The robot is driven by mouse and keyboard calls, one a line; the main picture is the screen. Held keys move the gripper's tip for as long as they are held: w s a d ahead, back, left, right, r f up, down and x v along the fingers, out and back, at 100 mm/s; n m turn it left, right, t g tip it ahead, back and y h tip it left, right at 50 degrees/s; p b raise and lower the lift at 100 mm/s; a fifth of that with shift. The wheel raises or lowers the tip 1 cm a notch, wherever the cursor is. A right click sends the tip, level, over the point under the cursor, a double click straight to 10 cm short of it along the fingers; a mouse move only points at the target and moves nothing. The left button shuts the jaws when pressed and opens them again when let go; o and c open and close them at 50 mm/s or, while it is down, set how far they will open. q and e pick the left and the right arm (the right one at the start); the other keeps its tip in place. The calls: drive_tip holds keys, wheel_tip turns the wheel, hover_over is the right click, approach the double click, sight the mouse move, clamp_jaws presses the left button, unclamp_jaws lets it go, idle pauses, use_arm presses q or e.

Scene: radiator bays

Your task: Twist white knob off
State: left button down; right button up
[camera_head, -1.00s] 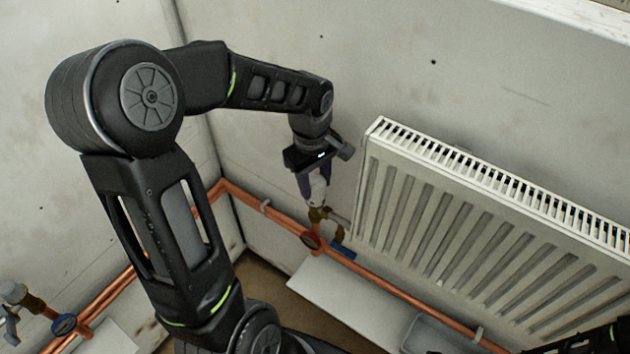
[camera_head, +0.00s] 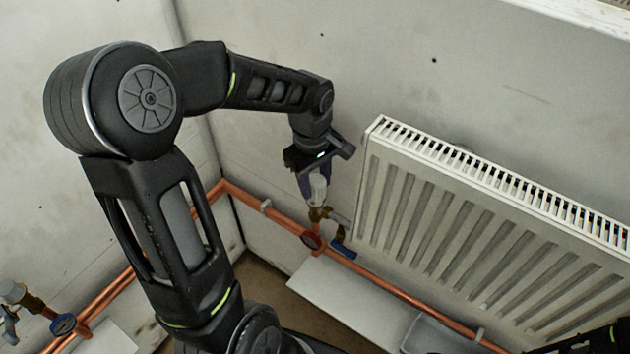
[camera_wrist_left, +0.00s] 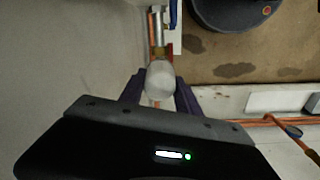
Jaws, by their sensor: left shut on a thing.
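The white knob (camera_head: 318,189) sits upright on a brass valve (camera_head: 318,213) beside the radiator's left edge. My left gripper (camera_head: 314,186) reaches down from above and is shut on the knob. In the left wrist view the knob's rounded white top (camera_wrist_left: 160,80) lies between the two purple fingers of my left gripper (camera_wrist_left: 160,92). The brass body shows just beyond it. Part of the knob is hidden by the fingers in the head view. My right gripper is not clearly seen; only dark arm parts show at the lower right.
A white radiator (camera_head: 480,225) stands close to the right of the valve.

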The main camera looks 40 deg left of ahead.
sight(317, 178)
use_arm(q)
drive_tip(key=shift+s+d+f+n+b, duration=0.1)
drive_tip(key=shift+f+n+b, duration=0.3)
drive_tip(key=shift+n+b, duration=0.4)
drive_tip(key=shift+n, duration=0.8)
drive_tip(key=shift+r+n+b, duration=0.1)
drive_tip(key=shift+n+b, duration=0.2)
drive_tip(key=shift+n, duration=0.3)
drive_tip(key=shift+r, duration=0.2)
drive_tip(key=shift+r+p, duration=0.25)
drive_tip(key=shift+p, duration=0.1)
drive_tip(key=shift+r, duration=0.3)
drive_tip(key=shift+r, duration=0.1)
drive_tip(key=shift+r+p, duration=1.9)
drive_tip(key=shift+r, duration=0.6)
